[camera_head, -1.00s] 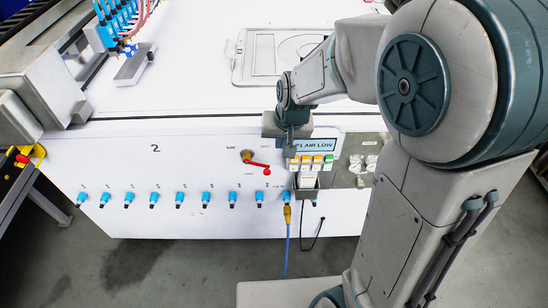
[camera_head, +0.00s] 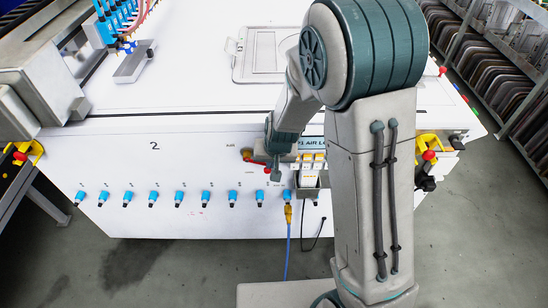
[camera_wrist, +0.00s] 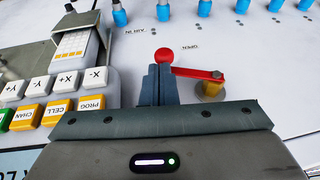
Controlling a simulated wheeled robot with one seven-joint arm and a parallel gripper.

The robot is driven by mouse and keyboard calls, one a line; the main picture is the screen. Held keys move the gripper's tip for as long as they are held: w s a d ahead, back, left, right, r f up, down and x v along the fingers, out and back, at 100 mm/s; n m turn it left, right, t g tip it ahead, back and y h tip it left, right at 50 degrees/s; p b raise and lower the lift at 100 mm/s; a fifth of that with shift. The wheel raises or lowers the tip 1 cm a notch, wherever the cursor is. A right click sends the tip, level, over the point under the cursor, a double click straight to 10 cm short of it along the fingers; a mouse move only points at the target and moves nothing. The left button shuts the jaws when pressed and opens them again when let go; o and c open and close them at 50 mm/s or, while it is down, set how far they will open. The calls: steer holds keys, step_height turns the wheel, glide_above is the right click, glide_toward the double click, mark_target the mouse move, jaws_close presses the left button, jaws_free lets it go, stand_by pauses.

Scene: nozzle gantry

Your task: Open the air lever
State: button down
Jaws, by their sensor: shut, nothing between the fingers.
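The air lever (camera_head: 256,163) is a red handle on a brass valve on the white front panel, with a red ball at its free end. In the head view it slopes down to the right from the valve. In the wrist view the lever (camera_wrist: 198,74) runs from the brass valve (camera_wrist: 210,90) left to the ball (camera_wrist: 164,56), near the printed word OPEN. My gripper (camera_head: 274,173) is shut and empty, right beside the ball end. In the wrist view its fingertips (camera_wrist: 160,70) overlap the ball's near side; I cannot tell whether they touch.
A keypad with white, orange and green buttons (camera_wrist: 62,90) is close on the left in the wrist view. A row of blue fittings (camera_head: 179,199) runs along the panel below the lever. A blue cable (camera_head: 287,245) hangs below. The panel left of the lever is clear.

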stand_by(0.3)
step_height(320, 180, down, 2)
steer(key=shift+d+f+b, duration=0.1)
steer(key=shift+d+b, duration=0.05)
steer(key=shift+b, duration=1.05)
steer(key=p+v, duration=0.2)
steer(key=v, duration=1.2)
steer(key=w+a+h+p, duration=0.1)
steer(key=a+h+p, duration=0.1)
steer(key=a+p, duration=0.3)
steer(key=x, duration=1.1)
steer(key=shift+d+f, duration=0.2)
steer(key=shift+f, duration=0.85)
